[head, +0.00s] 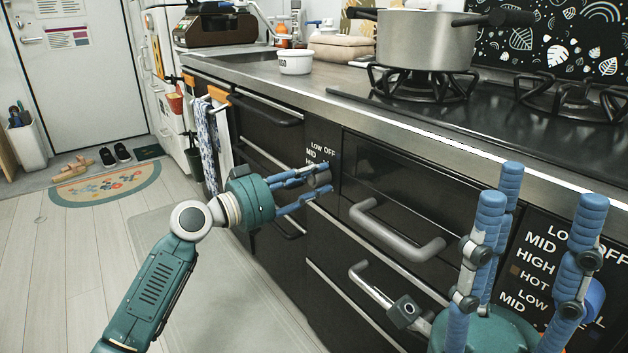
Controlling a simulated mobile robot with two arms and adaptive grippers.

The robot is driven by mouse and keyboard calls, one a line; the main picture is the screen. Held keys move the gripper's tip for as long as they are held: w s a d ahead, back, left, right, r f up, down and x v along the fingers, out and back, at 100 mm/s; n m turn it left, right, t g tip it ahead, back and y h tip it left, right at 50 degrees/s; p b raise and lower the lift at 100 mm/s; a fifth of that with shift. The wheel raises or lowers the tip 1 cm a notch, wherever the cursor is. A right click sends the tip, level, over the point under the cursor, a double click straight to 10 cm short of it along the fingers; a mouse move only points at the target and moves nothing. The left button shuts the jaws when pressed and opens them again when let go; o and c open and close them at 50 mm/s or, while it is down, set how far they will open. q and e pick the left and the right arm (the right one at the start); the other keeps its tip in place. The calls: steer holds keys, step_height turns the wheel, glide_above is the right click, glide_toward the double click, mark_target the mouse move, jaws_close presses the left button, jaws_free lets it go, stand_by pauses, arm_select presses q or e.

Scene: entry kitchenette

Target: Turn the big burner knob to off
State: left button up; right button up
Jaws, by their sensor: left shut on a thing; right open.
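The stove front has a label panel (321,148) reading LOW, OFF and MID at the left. A dark grey round knob (320,180) sticks out just below those words. My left gripper (318,186) reaches in from the left with its blue fingers closed around this knob. The fingers hide part of the knob and its marks, so I cannot tell its setting. My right gripper (536,205) is open and empty at the lower right, fingers pointing up. It stands in front of a second label panel (535,262) and hides part of it.
A steel pot (425,40) sits on the left burner grate (420,84); another grate (572,98) is bare. Drawer handles (395,230) stick out between my grippers. A white bowl (295,62) is on the counter. Towels (206,135) hang at the left.

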arm_select(q)
steer(key=o, duration=1.1)
steer(key=shift+f, duration=0.55)
steer(key=shift+r, duration=0.2)
steer(key=v, duration=1.2)
